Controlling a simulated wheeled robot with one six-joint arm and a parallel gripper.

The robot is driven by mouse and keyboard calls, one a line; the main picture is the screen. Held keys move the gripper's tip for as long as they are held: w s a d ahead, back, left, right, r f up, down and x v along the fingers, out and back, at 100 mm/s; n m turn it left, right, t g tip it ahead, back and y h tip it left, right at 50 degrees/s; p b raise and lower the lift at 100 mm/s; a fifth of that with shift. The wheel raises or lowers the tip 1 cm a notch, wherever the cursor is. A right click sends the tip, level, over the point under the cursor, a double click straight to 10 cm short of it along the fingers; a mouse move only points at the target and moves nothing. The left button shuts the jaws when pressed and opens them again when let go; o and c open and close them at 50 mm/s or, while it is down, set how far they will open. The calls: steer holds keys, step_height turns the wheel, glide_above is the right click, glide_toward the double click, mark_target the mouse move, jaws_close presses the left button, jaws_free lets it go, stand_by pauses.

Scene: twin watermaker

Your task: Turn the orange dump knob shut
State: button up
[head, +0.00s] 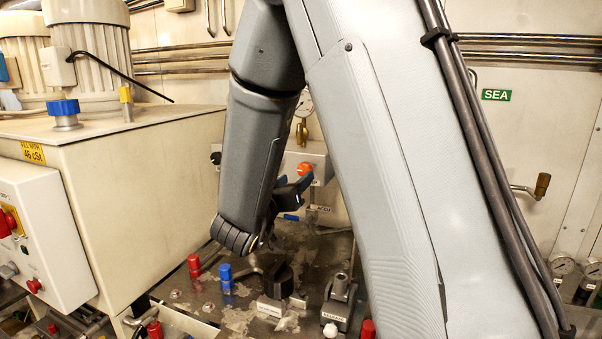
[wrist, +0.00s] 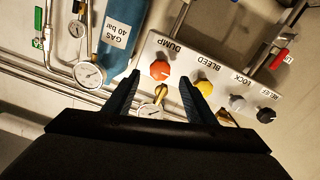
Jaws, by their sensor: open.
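The orange dump knob (wrist: 160,70) sits on a pale valve block (wrist: 222,75) under the word DUMP. In the head view the orange knob (head: 305,168) shows just above my fingers, on the block behind my forearm. My gripper (wrist: 160,78) is open and empty, its two dark blue fingers spread. In the wrist view the knob appears between the fingertips, with a gap on both sides. I cannot tell whether the tips reach its depth. In the head view my gripper (head: 297,191) is partly hidden by my own arm.
A yellow bleed knob (wrist: 204,87) is close beside the right finger. A grey lock knob (wrist: 237,102) and black relief knob (wrist: 266,115) follow. A pressure gauge (wrist: 150,111) and brass fitting lie near the fingers. A blue gas cylinder (wrist: 122,32) stands left.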

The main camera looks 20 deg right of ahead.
mark_target(303, 172)
steer(key=shift+p+x, duration=0.5)
steer(key=shift+x, duration=2.1)
steer(key=c, duration=1)
steer(key=shift+c, duration=0.2)
